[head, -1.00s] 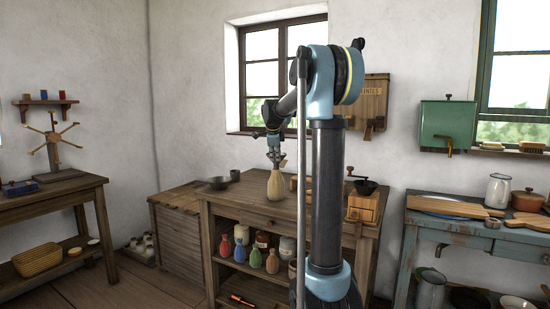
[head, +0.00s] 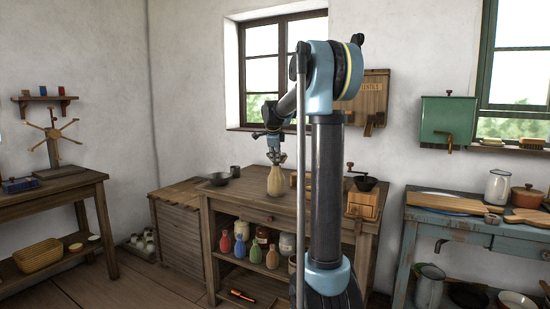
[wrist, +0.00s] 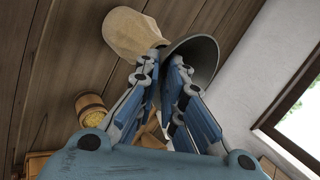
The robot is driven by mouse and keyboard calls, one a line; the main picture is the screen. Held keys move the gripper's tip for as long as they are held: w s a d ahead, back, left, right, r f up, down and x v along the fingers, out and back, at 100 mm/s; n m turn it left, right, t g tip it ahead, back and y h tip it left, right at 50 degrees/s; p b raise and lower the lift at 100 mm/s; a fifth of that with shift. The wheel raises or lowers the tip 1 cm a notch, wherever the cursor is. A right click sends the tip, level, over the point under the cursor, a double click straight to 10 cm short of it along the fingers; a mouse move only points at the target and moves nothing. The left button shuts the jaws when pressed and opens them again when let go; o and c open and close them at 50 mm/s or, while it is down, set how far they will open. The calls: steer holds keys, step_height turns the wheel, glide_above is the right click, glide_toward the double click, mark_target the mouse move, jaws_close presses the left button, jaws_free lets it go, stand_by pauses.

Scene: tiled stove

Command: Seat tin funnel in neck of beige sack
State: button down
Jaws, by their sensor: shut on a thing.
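The beige sack (head: 276,184) stands upright on the wooden workbench (head: 240,198). In the wrist view the sack (wrist: 128,30) shows at top, its neck towards the funnel. The tin funnel (wrist: 203,58) is a grey cone with a wide rim. My gripper (wrist: 162,72) is shut on the funnel. In the head view my gripper (head: 276,157) is right above the sack's neck, with the funnel small between them. The funnel's lower end meets the sack's neck in the wrist view. The spout is hidden, so I cannot tell whether it is inside.
A small wooden barrel with yellow contents (wrist: 91,112) stands near the sack. A dark pan (head: 219,179) and a cup (head: 235,171) are to the left on the bench. A coffee grinder (head: 363,197) stands to the right. Several coloured bottles sit on the shelf below.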

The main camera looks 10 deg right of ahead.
steer(key=shift+f, duration=0.45)
steer(key=c, duration=1.6)
jaws_free()
steer(key=shift+c, duration=0.2)
steer(key=v, duration=1.2)
steer(key=shift+f, duration=0.1)
